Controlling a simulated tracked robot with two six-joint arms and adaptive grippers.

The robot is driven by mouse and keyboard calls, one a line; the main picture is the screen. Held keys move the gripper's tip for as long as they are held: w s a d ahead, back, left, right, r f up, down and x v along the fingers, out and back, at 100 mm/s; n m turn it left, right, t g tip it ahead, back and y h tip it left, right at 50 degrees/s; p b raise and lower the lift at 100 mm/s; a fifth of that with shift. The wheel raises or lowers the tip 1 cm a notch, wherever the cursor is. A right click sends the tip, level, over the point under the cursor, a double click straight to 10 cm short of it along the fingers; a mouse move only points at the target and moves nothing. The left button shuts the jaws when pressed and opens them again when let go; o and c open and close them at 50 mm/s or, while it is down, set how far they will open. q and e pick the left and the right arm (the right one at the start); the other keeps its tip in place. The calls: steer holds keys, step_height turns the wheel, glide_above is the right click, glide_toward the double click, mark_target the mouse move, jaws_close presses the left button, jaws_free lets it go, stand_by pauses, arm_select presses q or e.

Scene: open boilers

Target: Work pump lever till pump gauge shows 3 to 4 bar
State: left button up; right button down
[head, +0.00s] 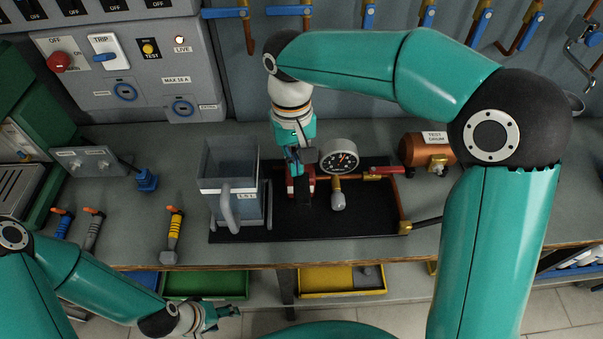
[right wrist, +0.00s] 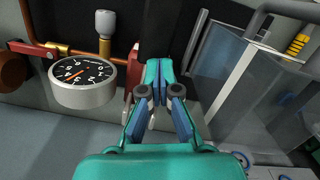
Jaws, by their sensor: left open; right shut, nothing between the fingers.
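The red pump body (head: 296,188) stands on a black tray (head: 270,226) on the bench, partly hidden by my right gripper. A dark upright bar, perhaps the pump lever, is in front of the red body. The round pump gauge (head: 341,156) is just right of it; it also shows in the right wrist view (right wrist: 84,90), with a black dial and an orange needle, too small to read surely. My right gripper (head: 293,168) points down at the pump, shut and empty; its fingers (right wrist: 154,92) meet beside the red part. My left gripper (head: 232,312) is open, low at the bench front.
A clear water tank (head: 229,180) stands left of the pump. A red valve handle (head: 387,170) and a copper test drum (head: 425,148) are to the right. Several tools lie at left, including a yellow-handled one (head: 174,232). Bins (head: 340,280) sit below the bench.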

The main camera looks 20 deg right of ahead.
mark_target(299, 180)
step_height(299, 180, up, 12)
steer(key=w, duration=0.1)
steer(key=shift+w, duration=0.15)
stand_by(0.3)
stand_by(0.8)
steer(key=s+p, duration=0.1)
steer(key=p, duration=0.1)
steer(key=s+f+p, duration=0.1)
steer(key=s+p, duration=0.1)
steer(key=p, duration=0.1)
steer(key=shift+s+f+p, duration=0.3)
